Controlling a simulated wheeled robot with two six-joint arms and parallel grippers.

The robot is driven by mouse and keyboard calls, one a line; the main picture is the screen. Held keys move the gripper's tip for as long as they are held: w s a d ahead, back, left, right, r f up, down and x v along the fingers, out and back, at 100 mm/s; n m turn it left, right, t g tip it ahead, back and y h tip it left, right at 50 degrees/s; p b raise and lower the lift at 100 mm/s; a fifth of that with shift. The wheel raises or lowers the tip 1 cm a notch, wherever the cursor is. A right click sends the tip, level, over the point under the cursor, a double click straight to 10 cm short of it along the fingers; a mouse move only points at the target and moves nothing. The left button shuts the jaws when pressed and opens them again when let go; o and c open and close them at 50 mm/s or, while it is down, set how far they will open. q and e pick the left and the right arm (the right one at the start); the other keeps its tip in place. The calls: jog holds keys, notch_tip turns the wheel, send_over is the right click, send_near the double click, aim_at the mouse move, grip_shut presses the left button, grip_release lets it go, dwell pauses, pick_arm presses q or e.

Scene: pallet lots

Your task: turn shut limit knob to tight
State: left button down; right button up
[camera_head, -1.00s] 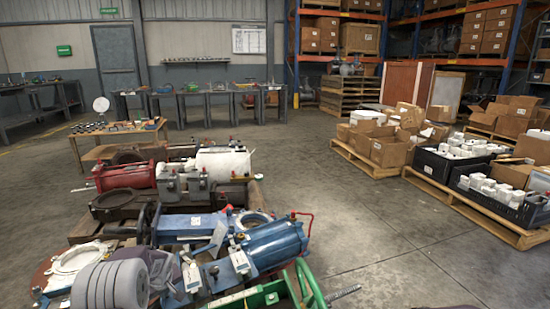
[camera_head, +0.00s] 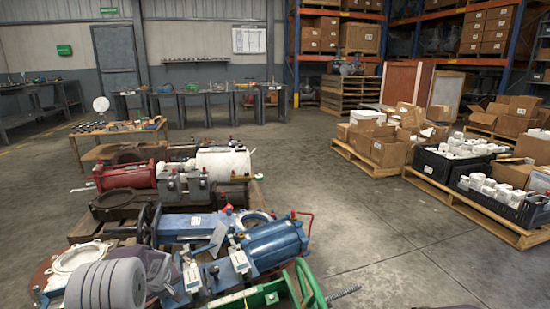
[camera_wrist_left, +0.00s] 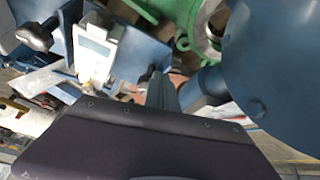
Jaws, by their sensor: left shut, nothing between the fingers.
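My left gripper (camera_wrist_left: 163,96) shows in the left wrist view as a dark body along the bottom with its fingers together and nothing between them. In that view a black knob-like handle (camera_wrist_left: 38,36) lies at the upper left, on or beside a blue part. A box with a pale face (camera_wrist_left: 96,46) stands to its right. The fingers are apart from the handle. I cannot tell which part is the shut limit knob or read any setting.
A large blue rounded body (camera_wrist_left: 278,60) fills the right of the wrist view, close to the fingers. A green frame (camera_head: 268,294) stands at the front. A red machine (camera_head: 127,175) lies farther back. Open floor (camera_head: 350,225) is to the right, before pallets of boxes.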

pick_arm(q)
jog(key=shift+w+d+r+p, duration=0.65)
jog(key=shift+w+r+p, duration=0.45)
jog(key=shift+r+p, duration=1.6)
jog(key=f+b, duration=0.4)
jog(key=b, duration=0.1)
jog(key=f+b, duration=0.2)
jog(key=shift+w+d, duration=0.1)
jog(key=shift+d, duration=0.15)
jog(key=shift+r, duration=0.1)
jog(key=shift+a, duration=0.1)
jog(key=shift+s+a, duration=0.45)
jog(key=shift+s, duration=0.05)
jog(key=shift+s+a, duration=0.2)
jog(key=shift+a, duration=0.05)
